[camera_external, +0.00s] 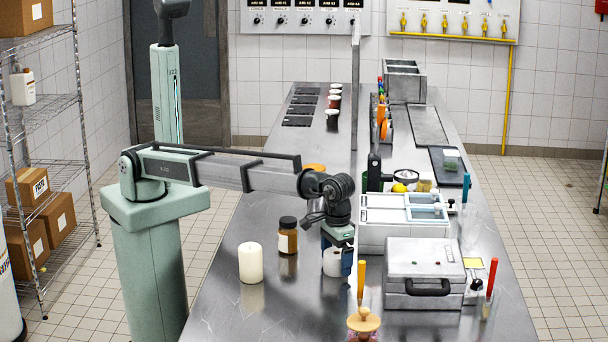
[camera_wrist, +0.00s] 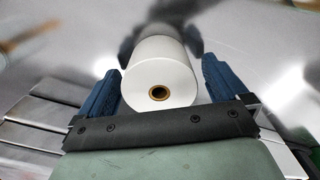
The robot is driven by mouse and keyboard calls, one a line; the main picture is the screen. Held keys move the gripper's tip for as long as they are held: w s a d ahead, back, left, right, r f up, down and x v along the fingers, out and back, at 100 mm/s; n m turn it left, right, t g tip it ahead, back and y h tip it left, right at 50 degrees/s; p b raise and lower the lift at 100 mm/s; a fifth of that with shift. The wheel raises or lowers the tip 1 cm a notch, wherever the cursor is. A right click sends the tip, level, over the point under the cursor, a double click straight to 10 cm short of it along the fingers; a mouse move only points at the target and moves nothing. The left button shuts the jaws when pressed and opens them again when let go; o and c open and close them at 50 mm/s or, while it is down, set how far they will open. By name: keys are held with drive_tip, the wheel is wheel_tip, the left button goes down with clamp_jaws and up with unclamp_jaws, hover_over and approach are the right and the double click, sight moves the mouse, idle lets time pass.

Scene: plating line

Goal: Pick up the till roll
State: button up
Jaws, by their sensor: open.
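The till roll is a white cylinder (camera_wrist: 158,75) with a small brown-ringed core hole, seen between the two blue fingers of my gripper (camera_wrist: 160,88) in the wrist view. The jaws are open, with a finger on each side of the roll. A gap shows on the right side; on the left the finger is close and I cannot tell whether it touches. In the external view the white roll (camera_external: 332,262) stands on the steel table below my wrist, partly hidden by my gripper (camera_external: 340,262).
A cream candle (camera_external: 251,263) and a brown jar with a dark lid (camera_external: 288,236) stand left of the roll. A grey case (camera_external: 424,273) and a white box unit (camera_external: 403,222) lie to the right. A wooden-knobbed item (camera_external: 363,321) is at the front. The table's front left is clear.

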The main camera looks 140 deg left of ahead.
drive_tip(key=c, duration=1.1)
